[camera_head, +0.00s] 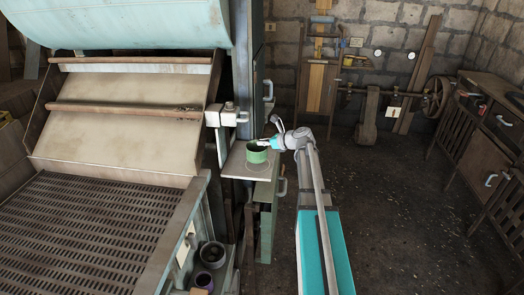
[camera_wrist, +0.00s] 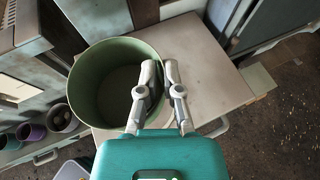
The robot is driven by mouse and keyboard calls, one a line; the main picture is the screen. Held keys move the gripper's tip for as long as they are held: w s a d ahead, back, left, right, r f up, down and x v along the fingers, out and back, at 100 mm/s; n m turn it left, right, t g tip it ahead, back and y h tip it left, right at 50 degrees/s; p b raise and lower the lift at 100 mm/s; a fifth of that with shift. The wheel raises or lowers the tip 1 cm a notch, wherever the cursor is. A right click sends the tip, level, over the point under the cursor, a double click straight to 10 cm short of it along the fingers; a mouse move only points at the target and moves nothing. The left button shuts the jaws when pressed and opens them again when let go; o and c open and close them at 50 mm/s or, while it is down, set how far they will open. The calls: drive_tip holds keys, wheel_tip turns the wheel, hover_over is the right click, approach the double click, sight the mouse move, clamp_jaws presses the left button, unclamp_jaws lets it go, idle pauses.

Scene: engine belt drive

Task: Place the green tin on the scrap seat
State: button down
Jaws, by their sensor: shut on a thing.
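The green tin (camera_head: 257,153) is an open, empty-looking round can in the head view. It is upright at a small pale shelf (camera_head: 236,170) beside the machine, over or on a circle marked there. The tin (camera_wrist: 92,60) fills the upper left of the wrist view. My gripper (camera_head: 270,143) comes from the right and is shut on the tin's near wall. In the wrist view my gripper (camera_wrist: 163,72) has one finger inside the rim and one outside. I cannot tell whether the tin's base touches the shelf. No label naming the scrap seat is readable.
A large machine with a slatted grate (camera_head: 75,225) stands at left. A workbench (camera_head: 495,125) is at far right. The floor between is open.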

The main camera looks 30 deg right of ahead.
sight(262, 149)
drive_tip(key=shift+w+d+f+b, duration=0.15)
drive_tip(key=shift+w+f+b, duration=0.3)
drive_tip(key=shift+f+b, duration=1.5)
drive_tip(key=shift+f, duration=0.05)
drive_tip(key=c, duration=0.8)
unclamp_jaws()
drive_tip(key=p+v, duration=0.4)
drive_tip(key=v, duration=0.8)
drive_tip(key=shift+p, duration=0.35)
drive_tip(key=shift+f, duration=0.1)
